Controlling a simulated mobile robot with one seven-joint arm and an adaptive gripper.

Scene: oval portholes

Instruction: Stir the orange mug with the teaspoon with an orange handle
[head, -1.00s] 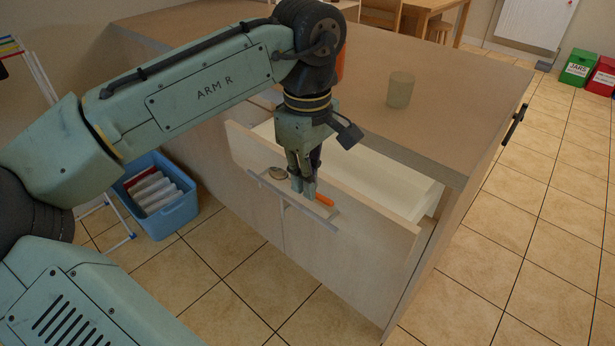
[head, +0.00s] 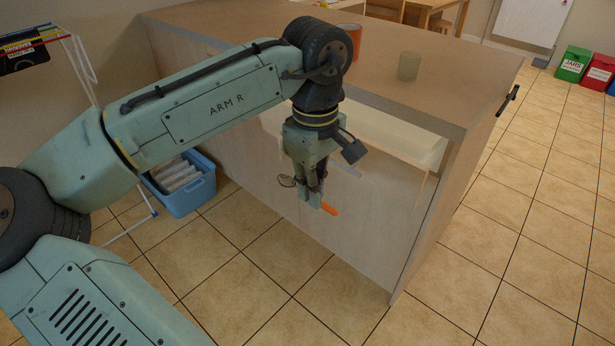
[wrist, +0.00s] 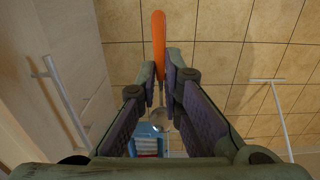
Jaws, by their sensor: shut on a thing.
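The teaspoon's orange handle (head: 329,209) sticks out to the right of my gripper (head: 316,200), and its metal bowl (head: 287,181) shows on the left. My gripper is shut on the teaspoon, in front of the cabinet and below counter height. In the wrist view the orange handle (wrist: 158,40) points up past the fingertips (wrist: 160,78), with the bowl end below between the fingers. The orange mug (head: 353,31) stands on the counter behind my arm. Only part of it shows, and its contents are hidden.
A blue crate (head: 190,195) sits on the tiled floor at left.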

